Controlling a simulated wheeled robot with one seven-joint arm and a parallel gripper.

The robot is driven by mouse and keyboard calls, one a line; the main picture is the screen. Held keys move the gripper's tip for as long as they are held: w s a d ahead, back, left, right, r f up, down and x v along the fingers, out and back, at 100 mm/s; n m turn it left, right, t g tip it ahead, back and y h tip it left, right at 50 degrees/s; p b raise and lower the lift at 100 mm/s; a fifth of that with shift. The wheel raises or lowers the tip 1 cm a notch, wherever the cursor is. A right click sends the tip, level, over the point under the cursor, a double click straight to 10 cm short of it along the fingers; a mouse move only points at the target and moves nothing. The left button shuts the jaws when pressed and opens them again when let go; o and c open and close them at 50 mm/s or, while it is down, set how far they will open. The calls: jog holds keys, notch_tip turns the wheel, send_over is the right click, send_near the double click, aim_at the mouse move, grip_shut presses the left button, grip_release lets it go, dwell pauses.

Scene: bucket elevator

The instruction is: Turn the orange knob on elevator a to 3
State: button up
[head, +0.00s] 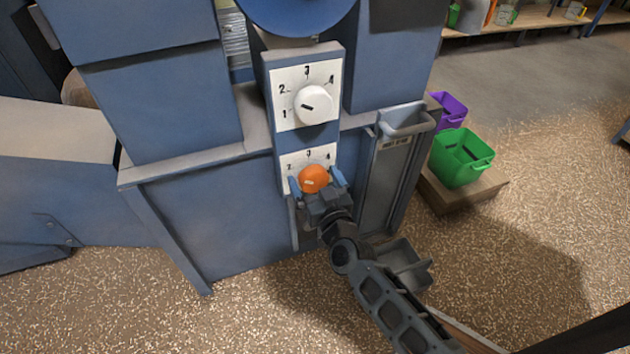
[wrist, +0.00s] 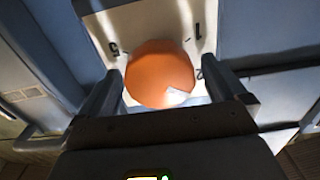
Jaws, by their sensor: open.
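The orange knob (head: 314,178) is on the lower white dial plate (head: 292,160) of the blue elevator. My gripper (head: 317,183) is open, with one finger on each side of the knob; I cannot tell whether they touch it. In the wrist view, the orange knob (wrist: 160,74) sits between the finger pads of my gripper (wrist: 165,92). The knob's pale mark points to the lower right there, near a partly hidden digit. A 1 and a 5 show above the knob. In the head view the dial's 3 and 4 show above the knob.
A white knob (head: 314,105) on the upper dial points near 1, just above my gripper. A grey bucket (head: 404,121) and chute are close on the right. Green (head: 461,158) and purple (head: 447,110) bins stand farther right.

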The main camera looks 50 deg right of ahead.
jog(key=c, duration=1)
jog(key=shift+m, duration=0.4)
jog(key=m, duration=0.4)
jog(key=shift+m+p, duration=0.4)
jog(key=m, duration=0.5)
jog(key=shift+s, duration=0.1)
jog(key=shift+d, duration=0.1)
jog(key=shift+f, duration=0.1)
jog(key=o, duration=1)
